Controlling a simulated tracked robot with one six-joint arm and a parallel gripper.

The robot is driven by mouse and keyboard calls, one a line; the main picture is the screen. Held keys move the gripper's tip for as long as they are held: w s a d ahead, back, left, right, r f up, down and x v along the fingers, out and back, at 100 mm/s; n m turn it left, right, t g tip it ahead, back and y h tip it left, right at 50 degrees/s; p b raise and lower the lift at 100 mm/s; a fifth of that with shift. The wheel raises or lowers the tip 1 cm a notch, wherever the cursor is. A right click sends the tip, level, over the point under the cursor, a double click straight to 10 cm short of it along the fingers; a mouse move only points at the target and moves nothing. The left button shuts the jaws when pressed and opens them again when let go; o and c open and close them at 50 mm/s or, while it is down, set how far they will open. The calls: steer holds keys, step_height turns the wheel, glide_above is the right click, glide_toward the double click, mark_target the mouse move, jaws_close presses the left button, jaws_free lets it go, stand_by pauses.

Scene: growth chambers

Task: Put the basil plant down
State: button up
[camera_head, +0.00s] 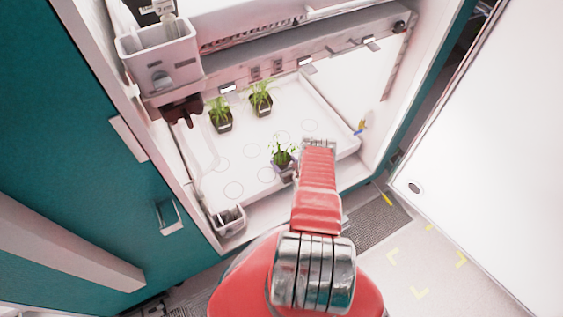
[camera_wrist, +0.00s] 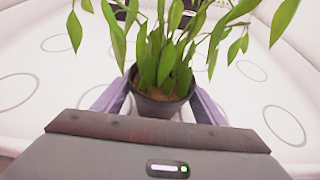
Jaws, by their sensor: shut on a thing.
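The basil plant (camera_head: 282,152) is a leafy green plant in a small dark pot, near the front middle of the white tray (camera_head: 205,188) in the chamber. In the wrist view the basil plant's pot (camera_wrist: 160,104) sits between the two fingers of my gripper (camera_wrist: 158,108), which is shut on it. The plant looks upright. My gripper (camera_head: 284,170) is partly hidden by the plant and my red arm in the head view. The pot's underside is hidden, so I cannot tell whether it touches the tray.
Two more potted plants stand at the back of the tray, one at the left (camera_head: 219,114) and one beside it (camera_head: 261,98). Circles mark the tray floor. An open white door (camera_head: 490,150) is at the right.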

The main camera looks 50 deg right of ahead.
stand_by(0.3)
steer(key=o, duration=1.2)
steer(key=shift+f, duration=0.1)
steer(key=shift+v, duration=6.05)
steer(key=shift+s+d, duration=0.1)
